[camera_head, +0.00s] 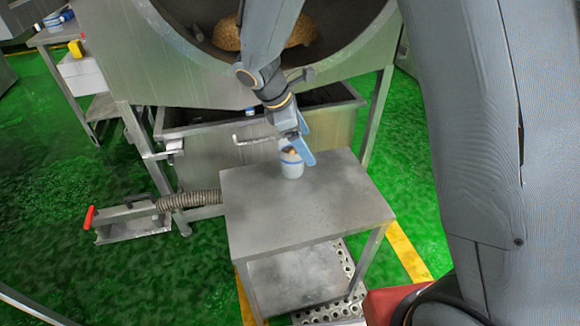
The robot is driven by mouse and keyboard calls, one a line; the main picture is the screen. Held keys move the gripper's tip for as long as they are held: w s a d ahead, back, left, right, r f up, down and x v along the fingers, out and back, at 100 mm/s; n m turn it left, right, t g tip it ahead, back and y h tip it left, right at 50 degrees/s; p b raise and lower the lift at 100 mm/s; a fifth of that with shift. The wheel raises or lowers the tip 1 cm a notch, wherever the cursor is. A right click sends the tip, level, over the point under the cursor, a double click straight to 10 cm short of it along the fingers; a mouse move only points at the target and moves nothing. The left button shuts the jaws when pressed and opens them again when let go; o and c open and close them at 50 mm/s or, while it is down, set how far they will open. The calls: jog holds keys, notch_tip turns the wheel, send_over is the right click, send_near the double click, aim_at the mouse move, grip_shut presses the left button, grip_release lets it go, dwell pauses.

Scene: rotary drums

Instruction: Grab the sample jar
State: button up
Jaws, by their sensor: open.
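The sample jar (291,168) is a small pale, whitish-blue container standing upright near the back edge of a small metal table (305,215). My gripper (299,155) has blue fingers and is at the jar's upper part, pointing down. One finger shows to the right of the jar and the other is partly hidden. The gripper is open; whether a finger touches the jar cannot be told.
A large metal drum (185,55) stands behind the table, with a metal bin (215,150) below it. A ribbed hose (188,200) and a red-handled metal box (130,222) lie at left. A side table (52,35) stands back left. The table's front is clear.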

aim_at(288, 147)
jog(key=w+a+f+n, duration=0.2)
jog(key=w+a+f+n+t+h+b, duration=0.1)
jog(key=w+a+n, duration=0.1)
jog(key=shift+w+a+f, duration=0.35)
jog(key=shift+a, duration=0.05)
jog(key=shift+w+f, duration=0.1)
jog(key=shift+f, duration=0.25)
jog(key=shift+x, duration=1.1)
jog(key=p+x, duration=0.1)
jog(key=x, duration=0.4)
jog(key=shift+w+d+f, duration=0.15)
jog(key=shift+d, duration=0.15)
jog(key=c, duration=1.5)
